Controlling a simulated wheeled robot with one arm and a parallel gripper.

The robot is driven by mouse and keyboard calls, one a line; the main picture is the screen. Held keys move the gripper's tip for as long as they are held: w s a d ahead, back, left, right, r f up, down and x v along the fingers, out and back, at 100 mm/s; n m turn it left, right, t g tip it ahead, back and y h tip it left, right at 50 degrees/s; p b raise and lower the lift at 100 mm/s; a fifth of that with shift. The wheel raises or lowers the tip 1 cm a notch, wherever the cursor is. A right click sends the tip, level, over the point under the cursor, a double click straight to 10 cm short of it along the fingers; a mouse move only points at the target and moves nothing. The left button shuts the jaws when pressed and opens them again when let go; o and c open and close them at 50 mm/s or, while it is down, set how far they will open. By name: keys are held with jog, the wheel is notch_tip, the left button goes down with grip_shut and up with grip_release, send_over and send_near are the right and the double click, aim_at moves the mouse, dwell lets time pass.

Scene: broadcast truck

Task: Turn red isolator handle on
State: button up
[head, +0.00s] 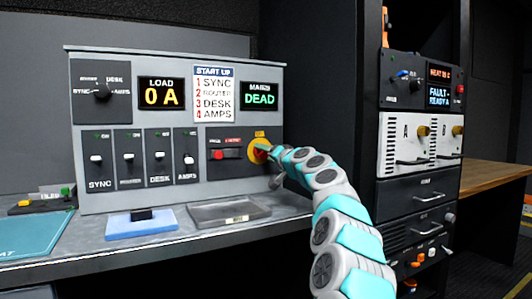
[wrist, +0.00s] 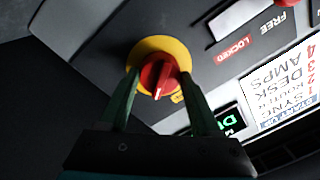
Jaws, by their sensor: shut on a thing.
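The red isolator handle (wrist: 159,77) sits on a round yellow plate (wrist: 139,56) on the grey panel. In the head view the yellow plate (head: 258,137) is at the panel's lower right, and my gripper covers most of the handle. My gripper (wrist: 160,85) has one finger on each side of the red handle in the wrist view and is shut on it. A white mark shows on the handle's face. The wrist view is turned, with the panel lettering upside down. In the head view my gripper (head: 264,151) reaches the panel from the right.
Left of the handle is a slider plate (head: 224,147) with a red knob. Several switches (head: 158,157) line the panel's lower left. Displays read LOAD 0 A (head: 161,94) and MAINS DEAD (head: 259,96). A grey tray (head: 224,212) and blue block (head: 140,225) lie on the counter. A rack (head: 418,130) stands right.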

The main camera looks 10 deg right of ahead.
jog(key=shift+a+m+p, duration=0.1)
jog(key=shift+m+p, duration=0.25)
jog(key=shift+m, duration=0.65)
jog(key=shift+m+h+p, duration=0.3)
jog(key=shift+m+p, duration=0.75)
jog(key=shift+m, duration=1.75)
jog(key=o, duration=1.4)
jog(key=shift+c, duration=0.2)
jog(key=shift+s, duration=0.1)
jog(key=b+v, duration=0.2)
jog(key=v, duration=0.5)
jog(key=shift+s+f, duration=0.2)
jog(key=shift+s, duration=0.1)
